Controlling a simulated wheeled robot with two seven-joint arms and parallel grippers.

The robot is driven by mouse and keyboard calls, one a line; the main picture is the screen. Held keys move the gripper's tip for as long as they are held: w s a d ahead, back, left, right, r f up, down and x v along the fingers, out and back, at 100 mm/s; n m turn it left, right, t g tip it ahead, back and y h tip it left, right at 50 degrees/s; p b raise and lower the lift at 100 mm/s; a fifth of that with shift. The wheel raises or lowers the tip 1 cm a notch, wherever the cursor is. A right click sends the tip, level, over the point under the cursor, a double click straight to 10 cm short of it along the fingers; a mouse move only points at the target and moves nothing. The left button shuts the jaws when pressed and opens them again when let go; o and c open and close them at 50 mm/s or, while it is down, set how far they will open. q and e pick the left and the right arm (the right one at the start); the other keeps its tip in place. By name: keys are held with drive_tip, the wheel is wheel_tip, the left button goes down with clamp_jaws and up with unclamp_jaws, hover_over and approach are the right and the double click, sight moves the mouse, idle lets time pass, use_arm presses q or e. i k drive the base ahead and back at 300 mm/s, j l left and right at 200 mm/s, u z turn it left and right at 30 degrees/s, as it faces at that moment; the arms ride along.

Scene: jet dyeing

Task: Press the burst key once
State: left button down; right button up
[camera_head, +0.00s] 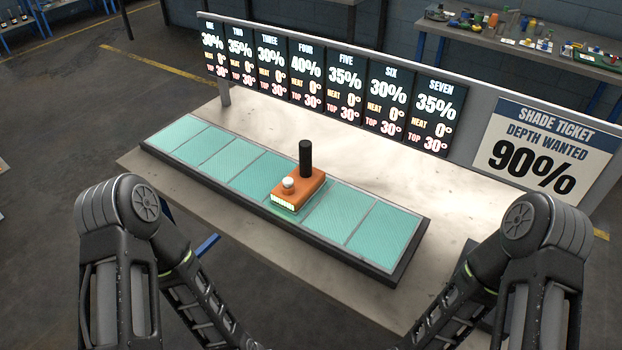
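An orange block (299,189) sits on a long strip of teal panels (235,160) in a dark frame on the table. A black upright post (305,158) rises from its far end. A small white round knob (288,184) stands on its top near the front, and a lit pale strip runs along its front edge. No label marks the burst key; the white knob looks like a button, but I cannot tell for sure. My two arms show at the lower left and lower right, apart from the block. Both grippers are below the picture's edge.
Several dark screens (345,85) numbered ONE to SEVEN stand behind the strip with percent, heat and top readings. A shade ticket sign (540,150) reads depth wanted 90%. The pale table (420,185) is clear around the strip. A cluttered bench (530,40) stands behind.

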sight(288, 181)
drive_tip(key=j+z, duration=0.2)
drive_tip(key=z, duration=0.25)
drive_tip(key=j+z, duration=0.2)
drive_tip(key=z, duration=0.2)
drive_tip(key=k+j+z, duration=0.15)
drive_tip(key=z, duration=0.3)
drive_tip(key=k+j+z, duration=0.1)
drive_tip(key=z, duration=0.35)
drive_tip(key=k+j+z, duration=0.15)
drive_tip(key=k+j, duration=0.2)
drive_tip(key=k+j+z, duration=0.2)
drive_tip(key=k, duration=0.25)
drive_tip(key=k+j+z, duration=0.15)
drive_tip(key=k+j, duration=0.15)
drive_tip(key=k, duration=0.15)
